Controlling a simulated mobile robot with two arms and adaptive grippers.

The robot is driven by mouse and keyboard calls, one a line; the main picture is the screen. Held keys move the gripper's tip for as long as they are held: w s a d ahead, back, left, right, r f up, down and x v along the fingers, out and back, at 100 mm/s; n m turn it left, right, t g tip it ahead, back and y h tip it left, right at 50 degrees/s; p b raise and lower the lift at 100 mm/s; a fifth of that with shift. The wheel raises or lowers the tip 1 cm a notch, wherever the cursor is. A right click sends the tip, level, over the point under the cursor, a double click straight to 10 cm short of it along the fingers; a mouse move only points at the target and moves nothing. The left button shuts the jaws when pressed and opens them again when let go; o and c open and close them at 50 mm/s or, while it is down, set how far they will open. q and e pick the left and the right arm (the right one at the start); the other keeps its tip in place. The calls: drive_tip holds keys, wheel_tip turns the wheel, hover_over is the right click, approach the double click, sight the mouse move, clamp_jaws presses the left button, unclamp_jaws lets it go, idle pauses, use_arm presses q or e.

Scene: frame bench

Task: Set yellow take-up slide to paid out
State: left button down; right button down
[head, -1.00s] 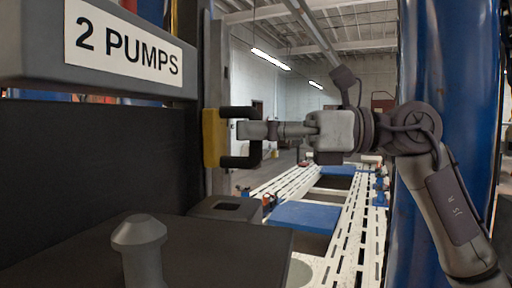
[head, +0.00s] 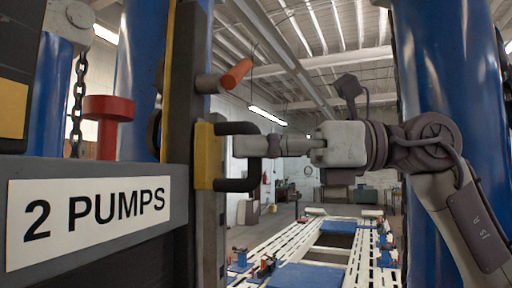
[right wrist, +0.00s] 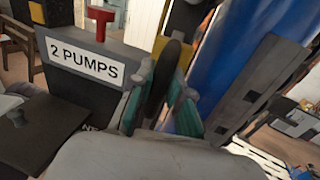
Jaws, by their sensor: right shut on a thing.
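The yellow take-up slide (head: 207,155) sits on a dark upright post (head: 183,85), just above the level of the "2 PUMPS" sign (head: 95,217) in the head view. A dark D-shaped handle (head: 240,185) stands out from its right side. My right gripper (head: 250,146) comes in from the right and is shut on this handle. In the right wrist view, the dark handle (right wrist: 165,75) lies between the teal-sided fingers of my right gripper (right wrist: 160,107). My left gripper is not in view.
An orange-tipped peg (head: 235,75) sticks out from the post just above the slide. A red knob (head: 108,110) and a chain (head: 77,100) are at left. A blue column (head: 450,65) stands close behind my right arm. White slotted runways (head: 300,250) extend behind.

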drive_tip(key=c, duration=1.5)
unclamp_jaws()
drive_tip(key=shift+d+r, duration=0.15)
drive_tip(key=shift+r, duration=0.3)
drive_tip(key=o, duration=0.4)
drive_tip(key=shift+f, duration=0.2)
drive_tip(key=shift+d, duration=0.1)
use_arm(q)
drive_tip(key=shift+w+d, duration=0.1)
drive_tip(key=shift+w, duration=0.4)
use_arm(e)
drive_tip(key=s+d, duration=0.1)
drive_tip(key=d, duration=1)
drive_tip(key=shift+s+d, duration=0.2)
drive_tip(key=shift+d, duration=0.05)
